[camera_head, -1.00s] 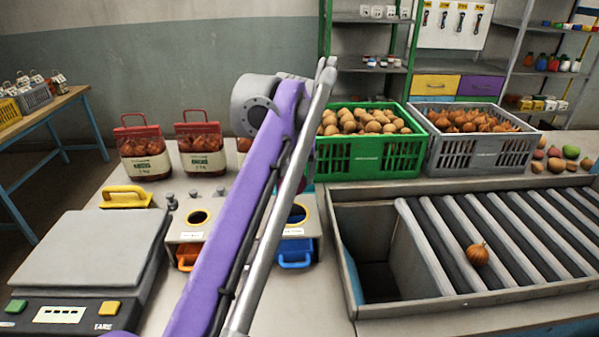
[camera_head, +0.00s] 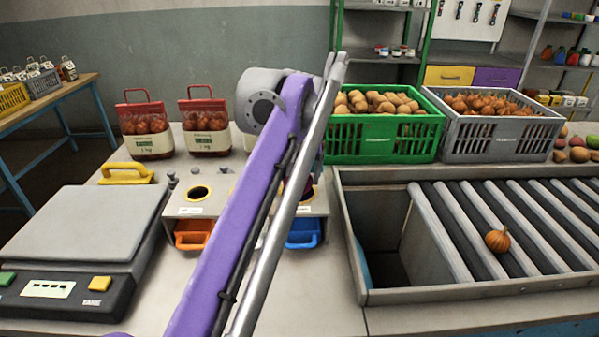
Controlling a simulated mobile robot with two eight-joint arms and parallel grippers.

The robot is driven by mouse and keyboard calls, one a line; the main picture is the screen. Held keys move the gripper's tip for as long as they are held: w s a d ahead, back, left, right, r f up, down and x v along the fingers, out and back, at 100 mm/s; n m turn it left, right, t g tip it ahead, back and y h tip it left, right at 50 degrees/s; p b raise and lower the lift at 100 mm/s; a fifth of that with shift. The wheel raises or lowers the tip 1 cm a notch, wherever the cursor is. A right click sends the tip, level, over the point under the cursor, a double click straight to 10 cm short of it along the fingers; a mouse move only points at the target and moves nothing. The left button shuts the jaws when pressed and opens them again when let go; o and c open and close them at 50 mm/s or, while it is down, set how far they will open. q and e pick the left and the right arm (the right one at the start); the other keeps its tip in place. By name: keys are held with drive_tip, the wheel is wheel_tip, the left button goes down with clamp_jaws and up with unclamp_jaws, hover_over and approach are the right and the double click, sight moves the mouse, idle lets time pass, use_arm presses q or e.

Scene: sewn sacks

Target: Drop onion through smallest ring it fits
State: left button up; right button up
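An orange-brown onion (camera_head: 498,240) lies on the roller tray (camera_head: 480,293) at the right, with no gripper near it. A grey ring box (camera_head: 182,211) stands on the bench in the middle. One yellow-rimmed ring (camera_head: 199,193) shows at its left, above an orange drawer (camera_head: 193,234). A blue drawer (camera_head: 303,231) shows at its right, below an opening partly covered by my purple arm. The middle of the box is hidden. My purple arm rises from the bottom edge across the box; its gripper is hidden behind the arm. My other gripper is out of frame.
A scale (camera_head: 85,225) stands left, a yellow-handled tool (camera_head: 126,173) behind it. Red-topped onion sacks (camera_head: 147,128) stand at the back. Green (camera_head: 383,139) and grey (camera_head: 500,137) produce crates stand behind the tray. The tray's left end has an open, dark bay (camera_head: 378,255).

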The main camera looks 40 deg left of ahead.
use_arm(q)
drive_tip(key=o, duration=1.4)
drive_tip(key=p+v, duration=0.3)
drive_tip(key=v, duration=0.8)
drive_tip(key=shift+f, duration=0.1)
